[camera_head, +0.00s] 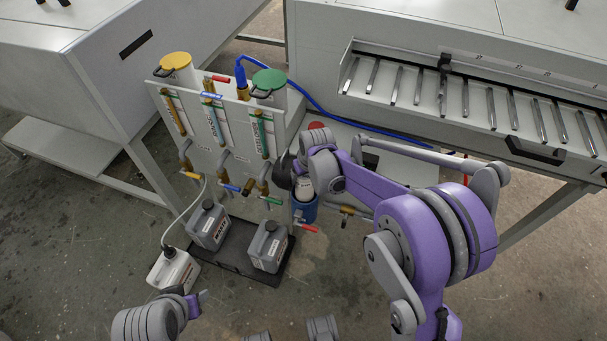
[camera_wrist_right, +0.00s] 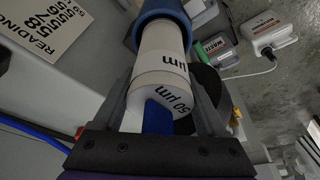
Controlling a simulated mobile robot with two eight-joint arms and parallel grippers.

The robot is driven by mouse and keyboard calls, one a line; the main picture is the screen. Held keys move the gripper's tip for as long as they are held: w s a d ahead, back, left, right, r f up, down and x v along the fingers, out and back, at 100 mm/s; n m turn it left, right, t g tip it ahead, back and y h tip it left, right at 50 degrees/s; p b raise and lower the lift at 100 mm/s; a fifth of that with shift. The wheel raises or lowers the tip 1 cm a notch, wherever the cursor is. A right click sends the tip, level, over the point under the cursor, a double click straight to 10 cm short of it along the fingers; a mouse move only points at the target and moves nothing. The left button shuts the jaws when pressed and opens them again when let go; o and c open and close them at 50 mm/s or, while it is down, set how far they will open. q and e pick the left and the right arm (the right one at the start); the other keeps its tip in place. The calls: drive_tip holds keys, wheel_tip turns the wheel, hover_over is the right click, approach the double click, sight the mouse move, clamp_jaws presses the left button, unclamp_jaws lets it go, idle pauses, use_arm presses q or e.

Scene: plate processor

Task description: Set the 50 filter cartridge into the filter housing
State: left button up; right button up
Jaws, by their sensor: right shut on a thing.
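The white filter cartridge (camera_wrist_right: 163,62), marked 50 µm, is between the fingers of my right gripper (camera_wrist_right: 160,105). Its far end is inside the mouth of the blue filter housing (camera_wrist_right: 165,17), and much of its body still shows outside. In the head view the cartridge (camera_head: 304,188) stands above the blue housing (camera_head: 304,212), under my right gripper (camera_head: 293,178), whose fingers are mostly hidden by the wrist. My left gripper (camera_head: 195,300) is low at the bottom left, away from the housing; its jaw opening is not clear.
A panel (camera_head: 200,135) with valves and labelled tubes stands left of the housing. Grey canisters (camera_head: 209,225) stand on a dark tray (camera_head: 235,262) below, beside a white canister (camera_head: 172,270). A red-handled valve (camera_head: 303,229) is just below the housing. A slatted rack (camera_head: 470,95) is at upper right.

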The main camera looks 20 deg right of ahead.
drive_tip(key=shift+f, duration=0.15)
drive_tip(key=shift+f+b, duration=1.3)
drive_tip(key=shift+f, duration=0.6)
drive_tip(key=shift+f, duration=0.1)
